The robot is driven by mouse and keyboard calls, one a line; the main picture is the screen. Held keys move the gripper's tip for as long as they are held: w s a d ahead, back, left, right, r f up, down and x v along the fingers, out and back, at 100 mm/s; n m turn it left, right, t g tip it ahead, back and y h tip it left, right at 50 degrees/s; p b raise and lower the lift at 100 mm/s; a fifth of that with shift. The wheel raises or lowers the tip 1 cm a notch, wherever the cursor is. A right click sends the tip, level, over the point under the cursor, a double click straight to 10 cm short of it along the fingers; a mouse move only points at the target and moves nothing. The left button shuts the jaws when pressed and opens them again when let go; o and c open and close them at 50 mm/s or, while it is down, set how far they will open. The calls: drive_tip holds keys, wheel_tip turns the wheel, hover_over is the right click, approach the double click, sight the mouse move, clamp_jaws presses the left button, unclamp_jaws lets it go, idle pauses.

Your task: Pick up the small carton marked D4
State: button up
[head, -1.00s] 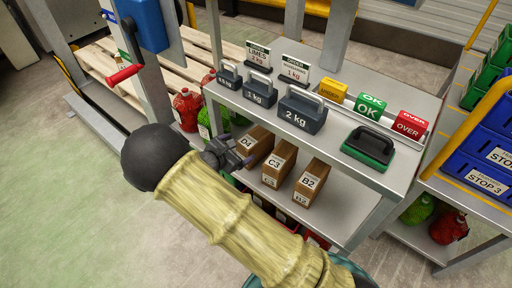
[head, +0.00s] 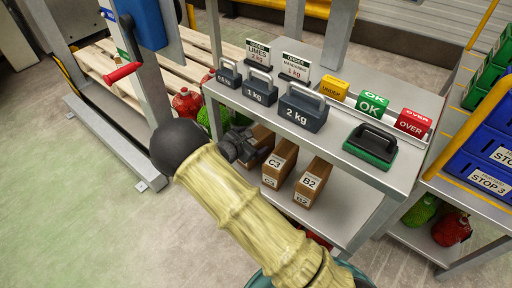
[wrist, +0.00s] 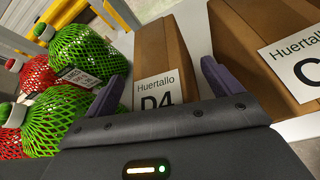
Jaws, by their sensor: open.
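The small brown carton marked D4 (wrist: 165,50) stands on the lower shelf, its white label facing the wrist camera. In the head view the D4 carton (head: 264,136) is mostly hidden behind my gripper (head: 242,147). In the wrist view my gripper (wrist: 164,74) is open, one finger to each side of the D4 carton's front in the picture. The lower part of the label is hidden by the gripper body. I cannot tell how far the fingers reach along the carton's sides.
The C3 carton (head: 279,163) stands close on the right of D4, with the B2 carton (head: 312,182) beyond it. Netted green produce (wrist: 85,55) lies to the left. Above, the upper shelf (head: 335,135) carries weights and signs.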

drive_tip(key=shift+w+d+f, duration=0.25)
drive_tip(key=shift+w+f, duration=0.05)
drive_tip(key=shift+w, duration=0.15)
drive_tip(key=c, duration=2)
drive_tip(key=shift+r, duration=0.15)
drive_tip(key=shift+r+p, duration=0.5)
drive_tip(key=shift+r, duration=1.25)
drive_tip(key=s+a+p, duration=0.2)
drive_tip(key=s+a, duration=0.8)
drive_tip(key=s, duration=0.5)
